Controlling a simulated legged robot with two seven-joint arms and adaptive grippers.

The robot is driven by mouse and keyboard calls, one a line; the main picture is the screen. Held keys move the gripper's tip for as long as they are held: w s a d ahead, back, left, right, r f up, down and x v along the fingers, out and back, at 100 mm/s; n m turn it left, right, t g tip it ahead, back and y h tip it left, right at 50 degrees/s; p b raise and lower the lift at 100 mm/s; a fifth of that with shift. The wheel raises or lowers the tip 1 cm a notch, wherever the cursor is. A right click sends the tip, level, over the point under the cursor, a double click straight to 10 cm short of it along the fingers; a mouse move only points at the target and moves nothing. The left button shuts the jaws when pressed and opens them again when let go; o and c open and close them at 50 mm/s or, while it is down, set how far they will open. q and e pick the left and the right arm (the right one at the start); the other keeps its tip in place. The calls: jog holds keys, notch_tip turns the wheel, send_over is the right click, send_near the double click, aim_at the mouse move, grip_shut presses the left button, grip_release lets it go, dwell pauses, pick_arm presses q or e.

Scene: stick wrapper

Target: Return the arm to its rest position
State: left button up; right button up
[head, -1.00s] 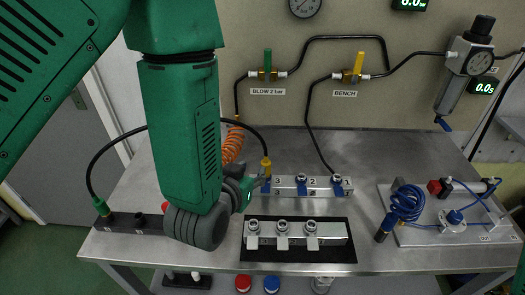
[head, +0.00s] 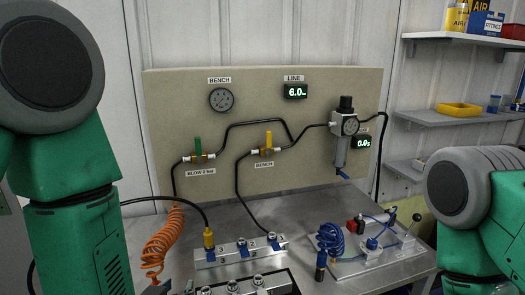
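My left arm (head: 75,235) comes down along the left side of the head view, green with a large grey joint at the top left. Only a small dark part of my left gripper (head: 165,288) shows at the bottom edge, left of the manifold block. Whether its fingers are apart or together cannot be seen. My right arm (head: 465,240) stands at the right edge, with a grey rounded joint and green links. My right gripper is outside the picture.
The metal bench carries a numbered manifold (head: 240,252), a second fitting block (head: 245,288), an orange coiled hose (head: 160,245) and a blue coiled hose (head: 330,238). A panel (head: 300,100) with gauges and valves stands behind. Shelves (head: 455,120) are at right.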

pick_arm(q)
jog(key=s+a+f+g+b, duration=0.3)
jog(key=s+f+g, duration=0.1)
jog(key=s+f, duration=0.5)
jog(key=s+a+f+g+b, duration=0.4)
jog(key=s+f, duration=0.4)
jog(key=f, duration=0.4)
jog(key=s+a+f+g+b, duration=0.4)
jog(key=s+f, duration=0.5)
jog(key=f, duration=0.2)
jog(key=shift+s+f+g, duration=0.2)
jog(key=shift+s+g, duration=0.1)
jog(key=shift+s, duration=0.05)
pick_arm(e)
notch_tip(320, 180, down, 11)
jog(key=shift+s, duration=0.35)
